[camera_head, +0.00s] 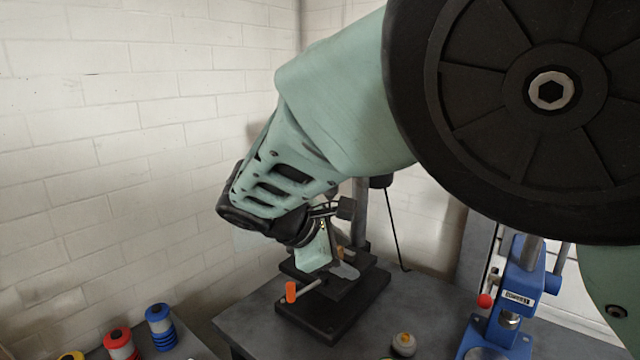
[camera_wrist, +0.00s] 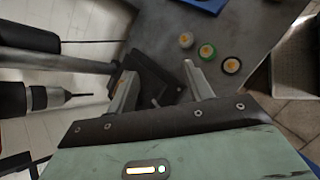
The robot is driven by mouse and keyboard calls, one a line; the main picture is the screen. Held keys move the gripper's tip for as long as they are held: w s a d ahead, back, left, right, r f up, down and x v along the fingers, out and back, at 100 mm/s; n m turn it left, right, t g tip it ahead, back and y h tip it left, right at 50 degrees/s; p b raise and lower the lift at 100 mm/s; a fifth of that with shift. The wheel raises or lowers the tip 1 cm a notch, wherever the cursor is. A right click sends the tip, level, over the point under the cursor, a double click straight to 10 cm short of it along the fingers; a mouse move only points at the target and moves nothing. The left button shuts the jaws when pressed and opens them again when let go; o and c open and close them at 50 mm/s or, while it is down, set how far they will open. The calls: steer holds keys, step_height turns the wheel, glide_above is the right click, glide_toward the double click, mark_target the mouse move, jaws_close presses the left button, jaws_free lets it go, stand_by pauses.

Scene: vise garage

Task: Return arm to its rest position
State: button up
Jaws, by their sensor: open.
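My gripper (camera_head: 328,256) hangs from my green arm, just over a black drill-press base (camera_head: 322,312) with an orange-tipped handle (camera_head: 291,292). In the wrist view my gripper (camera_wrist: 158,70) has its two fingers spread wide apart, with nothing held between them. The dark base (camera_wrist: 152,78) shows beyond and between the fingers. The arm reaches out and down from the upper right of the head view and hides part of the drill press.
A blue press (camera_head: 520,290) stands on the table (camera_head: 255,318) at right. A drill chuck with bit (camera_wrist: 40,97) is close left of the fingers. Coloured cylinders (camera_head: 160,325) stand at lower left, by a brick wall (camera_head: 120,150).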

steer(key=s+d+f+m+g+y+b, duration=0.1)
steer(key=s+d+f+m+y, duration=0.1)
steer(key=s, duration=0.7)
steer(key=s+d+f+m+g+y, duration=0.2)
steer(key=s+d+m+y, duration=0.1)
steer(key=s, duration=0.6)
steer(key=s+d+f+m+g+y+b, duration=0.1)
steer(key=s+d+f+m+g+y, duration=0.1)
steer(key=s+d+m, duration=0.3)
steer(key=s+y, duration=0.1)
steer(key=s, duration=0.3)
steer(key=shift+d+f+b, duration=0.2)
steer(key=shift+d+b, duration=0.1)
steer(key=shift+s, duration=0.1)
